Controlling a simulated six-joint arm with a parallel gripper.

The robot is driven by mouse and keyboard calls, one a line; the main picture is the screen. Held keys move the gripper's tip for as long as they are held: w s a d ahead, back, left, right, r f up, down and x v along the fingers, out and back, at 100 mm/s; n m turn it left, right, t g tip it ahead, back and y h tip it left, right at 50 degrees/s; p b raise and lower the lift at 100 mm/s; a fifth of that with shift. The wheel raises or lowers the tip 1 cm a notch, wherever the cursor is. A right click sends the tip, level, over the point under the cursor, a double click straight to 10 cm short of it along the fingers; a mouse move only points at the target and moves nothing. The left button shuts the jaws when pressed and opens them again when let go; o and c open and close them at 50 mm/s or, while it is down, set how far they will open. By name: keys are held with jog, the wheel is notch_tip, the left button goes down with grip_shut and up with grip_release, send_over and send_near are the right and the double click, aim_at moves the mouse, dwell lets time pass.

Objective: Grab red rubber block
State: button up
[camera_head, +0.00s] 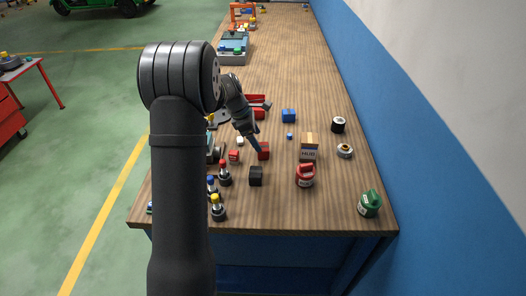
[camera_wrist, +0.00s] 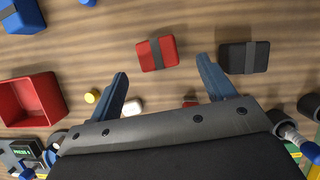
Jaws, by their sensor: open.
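The red rubber block (camera_wrist: 157,53) has a grey band across its middle. In the wrist view it lies on the wooden table just ahead of the gap between my fingers. My gripper (camera_wrist: 162,68) is open, one blue finger to each side, with nothing seen between the tips but the block's near edge. In the head view the red block (camera_head: 264,152) sits near the middle of the table, with my gripper (camera_head: 257,147) right at its upper left.
A black banded block (camera_wrist: 243,57) lies right of the red one; it also shows in the head view (camera_head: 256,176). A red open bin (camera_wrist: 30,100) is at left. A blue block (camera_head: 288,115), a red canister (camera_head: 305,175) and a green canister (camera_head: 370,203) stand around.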

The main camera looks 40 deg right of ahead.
aim_at(262, 146)
jog(key=shift+x, duration=3.2)
jog(key=shift+w+d+r, duration=0.1)
jog(key=c, duration=1.1)
